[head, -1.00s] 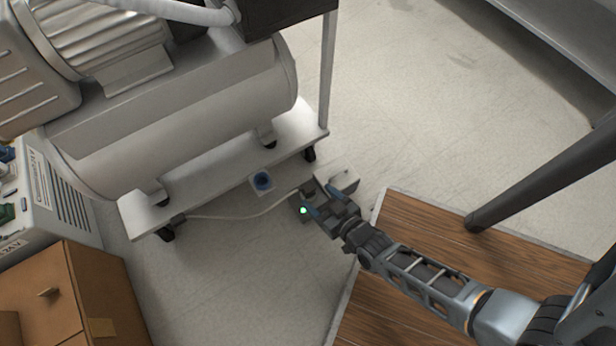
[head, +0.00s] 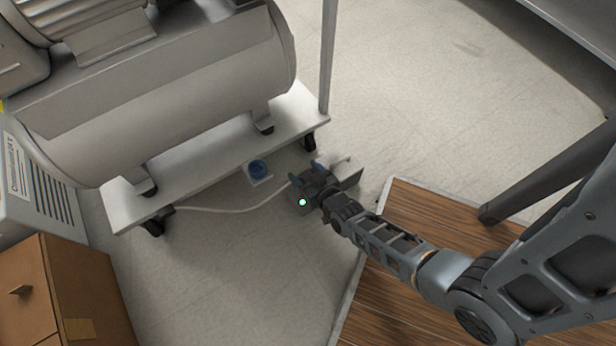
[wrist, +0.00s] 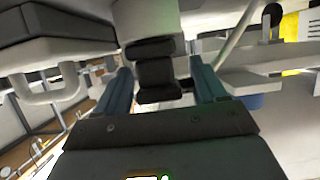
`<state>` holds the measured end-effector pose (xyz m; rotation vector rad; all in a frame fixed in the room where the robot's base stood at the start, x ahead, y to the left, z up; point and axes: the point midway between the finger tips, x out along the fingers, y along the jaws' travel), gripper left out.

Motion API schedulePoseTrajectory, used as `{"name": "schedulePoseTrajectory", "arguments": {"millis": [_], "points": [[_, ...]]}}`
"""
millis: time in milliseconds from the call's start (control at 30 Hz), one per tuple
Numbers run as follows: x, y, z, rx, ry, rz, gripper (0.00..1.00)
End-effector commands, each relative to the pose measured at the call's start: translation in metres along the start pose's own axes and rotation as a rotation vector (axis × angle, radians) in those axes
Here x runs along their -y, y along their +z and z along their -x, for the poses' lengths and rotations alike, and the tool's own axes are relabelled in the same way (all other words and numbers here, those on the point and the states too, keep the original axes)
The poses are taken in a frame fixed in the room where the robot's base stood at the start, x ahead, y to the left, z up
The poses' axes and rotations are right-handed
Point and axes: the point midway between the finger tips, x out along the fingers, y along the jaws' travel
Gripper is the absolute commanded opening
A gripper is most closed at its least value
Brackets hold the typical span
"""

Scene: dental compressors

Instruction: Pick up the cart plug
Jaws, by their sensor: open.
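A dark, ribbed piece that looks like the cart plug (wrist: 156,72) stands between my fingers in the wrist view, below a pale body. My gripper (wrist: 160,80) is open, with one blue-grey finger on each side and gaps visible beside the piece. In the head view my gripper (head: 307,176) is low by the floor, right of the cart, and hides the plug. The white cord (head: 235,210) runs from under the cart to my gripper.
The compressor cart (head: 205,165) with its grey tank stands at left. A pale box (head: 346,172) is just behind my gripper. A wooden platform (head: 410,215) lies right; a brown cabinet (head: 70,290) stands lower left.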

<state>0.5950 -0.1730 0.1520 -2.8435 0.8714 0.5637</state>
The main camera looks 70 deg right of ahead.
Motion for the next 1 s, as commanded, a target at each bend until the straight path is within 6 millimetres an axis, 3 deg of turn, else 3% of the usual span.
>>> {"name": "schedulePoseTrajectory", "arguments": {"millis": [267, 867, 1000], "points": [[0.0001, 0.0001, -0.0056, 0.001, 0.0, 0.001, 0.7], [0.0001, 0.0004, -0.0053, 0.002, -0.001, 0.001, 0.13], [0.0001, 0.0002, -0.0053, 0.001, 0.0, 0.001, 0.13]]}}
